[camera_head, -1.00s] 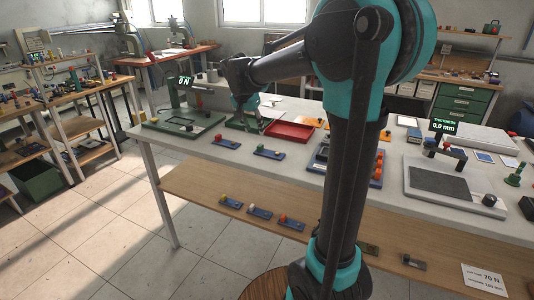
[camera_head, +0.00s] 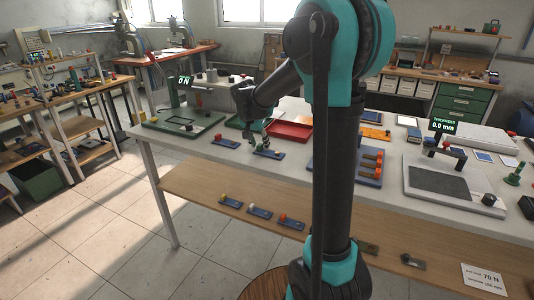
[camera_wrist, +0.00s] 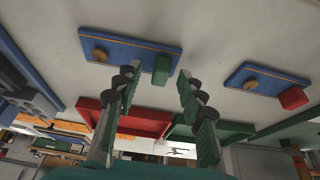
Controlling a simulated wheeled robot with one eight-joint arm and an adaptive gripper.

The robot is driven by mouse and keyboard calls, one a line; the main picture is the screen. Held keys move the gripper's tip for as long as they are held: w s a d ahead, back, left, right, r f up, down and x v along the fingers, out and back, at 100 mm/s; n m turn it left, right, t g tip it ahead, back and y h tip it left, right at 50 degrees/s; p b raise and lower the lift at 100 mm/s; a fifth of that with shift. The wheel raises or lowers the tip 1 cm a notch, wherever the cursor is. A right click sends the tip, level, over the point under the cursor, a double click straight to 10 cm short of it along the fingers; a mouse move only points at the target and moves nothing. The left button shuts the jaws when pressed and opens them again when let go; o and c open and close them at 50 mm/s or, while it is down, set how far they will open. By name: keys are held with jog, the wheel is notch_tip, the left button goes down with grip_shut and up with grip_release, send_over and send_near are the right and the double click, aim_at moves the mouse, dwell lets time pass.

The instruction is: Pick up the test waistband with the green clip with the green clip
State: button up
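The test waistband with the green clip (camera_head: 268,153) is a short blue strip lying on the white table, left of my arm's column in the head view. In the wrist view the blue strip (camera_wrist: 135,43) has a tan round piece at its left end, and its green clip (camera_wrist: 161,69) stands at its right end. My gripper (camera_wrist: 157,76) is open, and the clip appears in the gap between its fingertips, apart from both. In the head view my gripper (camera_head: 261,139) is just above and behind the strip. Whether it touches the strip cannot be told.
A similar blue strip with a red clip (camera_head: 226,142) lies to the left. A red tray (camera_head: 290,132) is behind. A green device with a "0 N" display (camera_head: 184,80) stands at the back left. Several similar strips lie on the lower shelf (camera_head: 190,187).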

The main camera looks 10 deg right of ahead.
jog(key=shift+c, duration=0.5)
grip_shut()
jog(key=shift+r, duration=0.1)
